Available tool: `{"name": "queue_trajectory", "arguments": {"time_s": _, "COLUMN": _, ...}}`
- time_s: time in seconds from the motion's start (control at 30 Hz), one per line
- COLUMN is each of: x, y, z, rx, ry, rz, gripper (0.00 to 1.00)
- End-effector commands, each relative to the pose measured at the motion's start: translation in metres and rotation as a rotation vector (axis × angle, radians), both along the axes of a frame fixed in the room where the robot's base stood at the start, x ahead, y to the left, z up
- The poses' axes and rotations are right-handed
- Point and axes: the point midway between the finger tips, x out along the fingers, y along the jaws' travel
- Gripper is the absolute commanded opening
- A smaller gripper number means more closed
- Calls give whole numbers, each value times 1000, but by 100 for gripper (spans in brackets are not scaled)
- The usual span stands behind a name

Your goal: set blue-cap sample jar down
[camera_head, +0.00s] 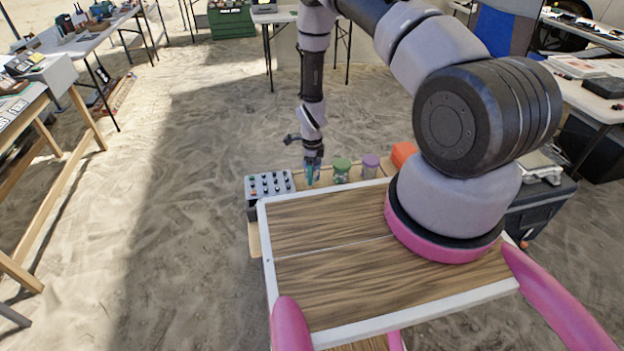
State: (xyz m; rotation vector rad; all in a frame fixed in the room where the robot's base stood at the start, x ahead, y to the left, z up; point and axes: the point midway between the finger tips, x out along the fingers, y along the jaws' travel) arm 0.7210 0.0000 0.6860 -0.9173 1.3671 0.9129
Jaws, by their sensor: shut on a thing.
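My gripper (313,163) points down beyond the white-edged wooden top that carries my arm. It is shut on the blue-cap sample jar, of which only a small blue part (310,176) shows at the fingertips. The jar is small here and mostly hidden, and I cannot tell whether its base touches the surface below. A green-cap jar (341,171) stands just right of it, and a purple-cap jar (370,167) stands further right.
A grey box with several dark knobs (268,184) sits close left of my gripper. An orange object (403,153) lies right of the jars, partly behind my arm. Open sand lies beyond, with a wooden table (60,140) at left and a white table (597,105) at right.

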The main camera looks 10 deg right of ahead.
Motion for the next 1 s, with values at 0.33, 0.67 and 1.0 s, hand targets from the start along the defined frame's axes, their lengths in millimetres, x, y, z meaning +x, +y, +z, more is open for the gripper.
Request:
{"name": "queue_trajectory", "arguments": {"time_s": 0.33, "x": 0, "y": 0, "z": -30, "rx": 0, "ry": 0, "rz": 2, "gripper": 10}}
{"name": "queue_trajectory", "arguments": {"time_s": 0.67, "x": -1, "y": 0, "z": -32, "rx": 0, "ry": 1, "rz": 2, "gripper": 100}}
{"name": "queue_trajectory", "arguments": {"time_s": 1.0, "x": 1, "y": 0, "z": -21, "rx": 1, "ry": -1, "rz": 2, "gripper": 100}}
